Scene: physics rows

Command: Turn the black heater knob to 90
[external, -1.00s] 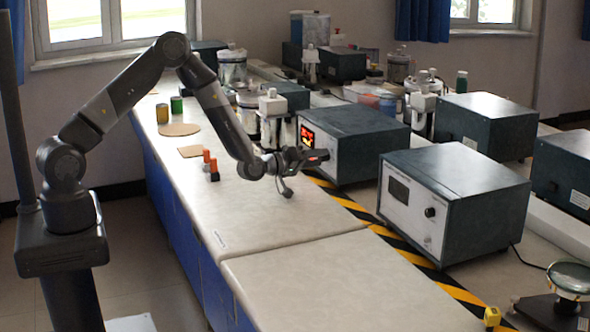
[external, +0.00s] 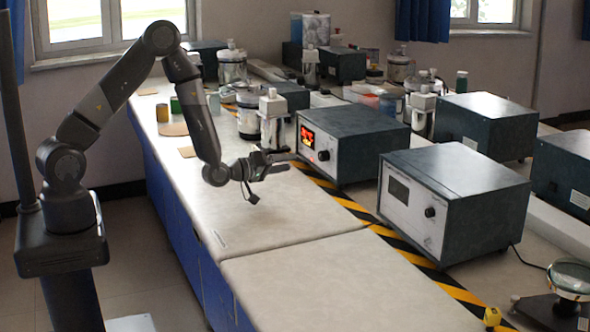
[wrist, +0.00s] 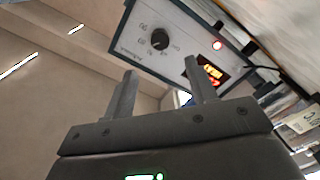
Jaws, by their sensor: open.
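The heater (external: 357,127) is a dark box with a pale front panel and a lit red-orange display. Its black knob (wrist: 159,39) shows in the wrist view, inside a printed dial, with a small red light (wrist: 217,45) to its right. The dial reading is too small to make out. My gripper (external: 286,160) is open and empty, left of the heater's front and apart from it. In the wrist view, my gripper's (wrist: 162,72) fingers are spread below the knob and touch nothing.
A second dark box (external: 455,205) with a black knob and unlit display stands to the right. Yellow-black tape (external: 345,203) runs along the bench before the boxes. The pale bench top (external: 300,230) is clear in front. Jars and canisters (external: 272,120) stand behind my gripper.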

